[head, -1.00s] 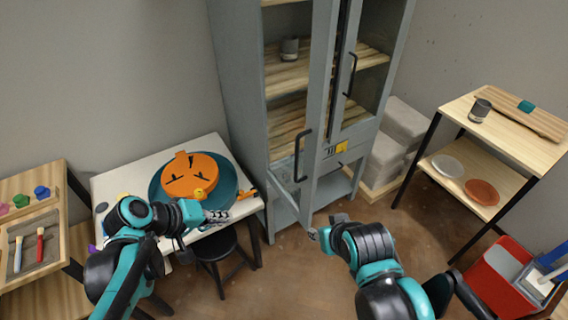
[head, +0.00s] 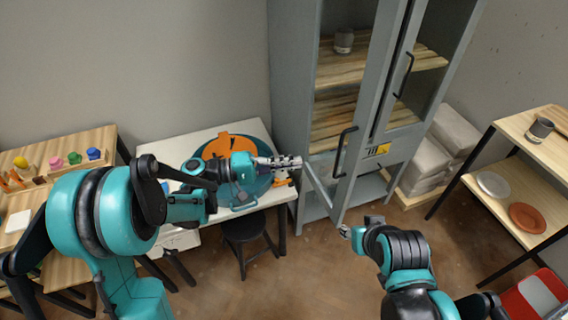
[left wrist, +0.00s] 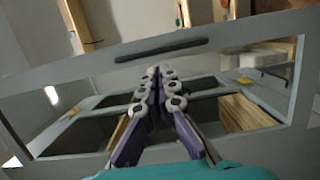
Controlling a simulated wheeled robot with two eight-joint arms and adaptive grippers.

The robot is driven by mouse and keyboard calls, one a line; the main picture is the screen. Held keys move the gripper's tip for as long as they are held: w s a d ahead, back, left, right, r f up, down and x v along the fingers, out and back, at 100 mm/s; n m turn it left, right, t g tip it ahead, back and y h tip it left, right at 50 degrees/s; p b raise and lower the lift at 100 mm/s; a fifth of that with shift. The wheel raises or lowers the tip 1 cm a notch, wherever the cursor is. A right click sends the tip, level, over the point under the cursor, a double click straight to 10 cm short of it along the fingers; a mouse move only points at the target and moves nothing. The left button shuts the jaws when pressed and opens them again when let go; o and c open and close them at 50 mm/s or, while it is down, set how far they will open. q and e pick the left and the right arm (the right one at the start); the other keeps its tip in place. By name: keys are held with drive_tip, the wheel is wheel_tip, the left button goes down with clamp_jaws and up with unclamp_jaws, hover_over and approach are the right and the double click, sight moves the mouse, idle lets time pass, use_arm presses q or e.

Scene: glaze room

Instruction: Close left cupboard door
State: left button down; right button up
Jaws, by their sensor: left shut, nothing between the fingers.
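The grey cupboard's left door (head: 326,186) stands ajar in the head view, swung out with its lower corner towards me. Its black handle (head: 345,152) is near the free edge. The right door (head: 412,115) looks shut. My left gripper (head: 290,162) is shut and empty, at the left of the left door's lower part. In the left wrist view, its closed fingers (left wrist: 158,88) point at a grey framed door with a dark handle (left wrist: 160,50); contact cannot be told. My right gripper (head: 344,231) is low by the door's bottom corner, its fingers too small to read.
A white table (head: 205,133) with an orange and teal item stands left of the cupboard, a black stool (head: 245,230) below it. Pale blocks (head: 430,165) and a wooden shelf stand (head: 535,150) are to the right. Floor in front is open.

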use_arm(q)
drive_tip(key=w+d+b, duration=0.1)
drive_tip(key=d, duration=0.8)
drive_tip(key=shift+w, duration=0.25)
